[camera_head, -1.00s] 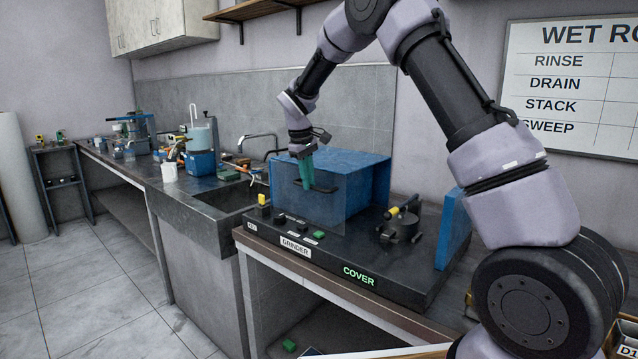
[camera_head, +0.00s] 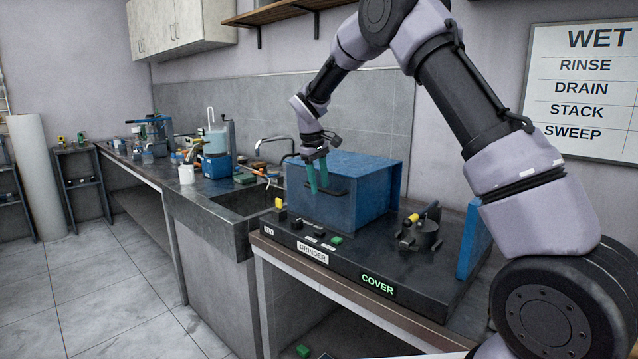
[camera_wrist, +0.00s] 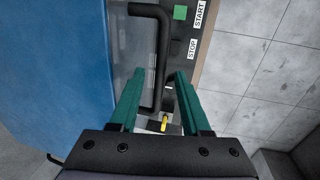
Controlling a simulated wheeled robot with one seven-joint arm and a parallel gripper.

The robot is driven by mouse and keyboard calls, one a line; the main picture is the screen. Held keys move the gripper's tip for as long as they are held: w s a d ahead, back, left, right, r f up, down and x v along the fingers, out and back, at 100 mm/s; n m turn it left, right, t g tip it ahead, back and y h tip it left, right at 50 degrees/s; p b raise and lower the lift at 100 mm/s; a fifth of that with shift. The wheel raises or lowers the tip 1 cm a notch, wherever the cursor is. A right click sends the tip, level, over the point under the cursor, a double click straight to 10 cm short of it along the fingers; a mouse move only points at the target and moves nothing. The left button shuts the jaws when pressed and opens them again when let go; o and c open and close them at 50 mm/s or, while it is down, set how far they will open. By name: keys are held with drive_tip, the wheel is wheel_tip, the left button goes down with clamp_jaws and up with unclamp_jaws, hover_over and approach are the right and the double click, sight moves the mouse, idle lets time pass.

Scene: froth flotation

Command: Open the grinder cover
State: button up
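In the wrist view the handle (camera_wrist: 164,45) runs down towards my fingertips. My gripper (camera_head: 318,190) is at the handle, with two green fingers apart. In the wrist view my gripper (camera_wrist: 158,76) is open, and the handle's lower end lies between the fingertips. I see no clear contact.
The base front bears a GRINDER label (camera_head: 313,254), a lit green COVER sign (camera_head: 378,284) and a green button (camera_head: 337,239). A sink (camera_head: 238,201) lies to the left, and a blue panel (camera_head: 472,241) stands right.

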wheel_tip(320, 180, up, 11)
drive_tip(key=s+a, duration=0.1)
drive_tip(key=shift+s+a+f, duration=0.2)
drive_tip(key=shift+s+a, duration=0.05)
idle(0.3)
drive_tip(key=s+d+r+m+t+y, duration=0.2)
drive_tip(key=s+d+r+m, duration=0.4)
drive_tip(key=s+d+r, duration=0.65)
drive_tip(key=s+d+f+m+t, duration=0.1)
drive_tip(key=s+d, duration=0.4)
drive_tip(key=s, duration=0.6)
drive_tip(key=s+d+f+m+t+y, duration=0.1)
drive_tip(key=s+d+m, duration=0.4)
drive_tip(key=s, duration=0.6)
wheel_tip(320, 180, down, 2)
drive_tip(key=shift+f+m+t+y, duration=0.1)
drive_tip(key=shift+m+t+y, duration=0.2)
drive_tip(key=shift+m+t, duration=0.4)
